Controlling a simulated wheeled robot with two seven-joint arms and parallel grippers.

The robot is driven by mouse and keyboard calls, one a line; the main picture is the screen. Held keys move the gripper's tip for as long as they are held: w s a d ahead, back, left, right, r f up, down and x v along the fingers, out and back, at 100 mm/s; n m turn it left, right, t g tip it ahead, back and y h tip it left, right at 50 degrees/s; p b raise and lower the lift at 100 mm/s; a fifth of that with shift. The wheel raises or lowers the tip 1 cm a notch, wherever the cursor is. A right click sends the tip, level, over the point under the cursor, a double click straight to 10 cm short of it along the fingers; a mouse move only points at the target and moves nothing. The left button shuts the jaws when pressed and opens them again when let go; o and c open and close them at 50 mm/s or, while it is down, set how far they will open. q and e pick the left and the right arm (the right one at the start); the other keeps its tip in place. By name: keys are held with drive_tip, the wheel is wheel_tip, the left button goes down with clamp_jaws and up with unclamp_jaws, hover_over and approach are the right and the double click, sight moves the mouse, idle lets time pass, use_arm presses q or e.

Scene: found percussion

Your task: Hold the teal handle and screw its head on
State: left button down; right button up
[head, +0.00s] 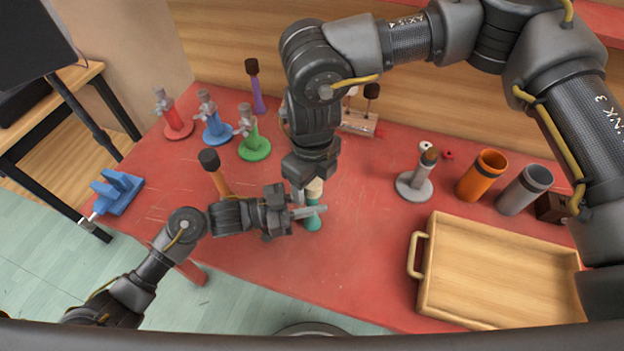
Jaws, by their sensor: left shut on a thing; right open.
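The teal handle (313,222) stands upright on the red table, near its front middle. My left gripper (308,212) reaches in from the left and is shut on the handle. A cream head (314,187) shows directly above the handle, in line with it. Whether it is seated on the handle cannot be told. My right gripper (305,184) points down from above, right at the head, and is open. Its fingers and wrist hide part of the head and the top of the handle.
An orange handle with a dark head (213,168) stands left of my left gripper. Red (175,122), blue (212,125) and green (253,142) stands are behind it. A wooden tray (425,265), grey stand (413,186), orange cup (478,180) and grey cup (522,192) are at right.

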wheel_tip(320, 180, up, 12)
idle(0.5)
use_arm(q)
drive_tip(key=c, duration=1.2)
unclamp_jaws()
drive_tip(key=shift+o, duration=0.2)
drive_tip(key=shift+a, duration=0.1)
drive_tip(key=shift+a, duration=0.35)
use_arm(e)
wheel_tip(320, 180, down, 2)
drive_tip(key=shift+a+f+b, duration=0.1)
drive_tip(key=shift+f+b, duration=0.15)
drive_tip(key=shift+b, duration=1)
use_arm(q)
drive_tip(key=v, duration=1)
use_arm(e)
drive_tip(key=shift+f, duration=0.1)
use_arm(q)
drive_tip(key=shift+s+r, duration=0.1)
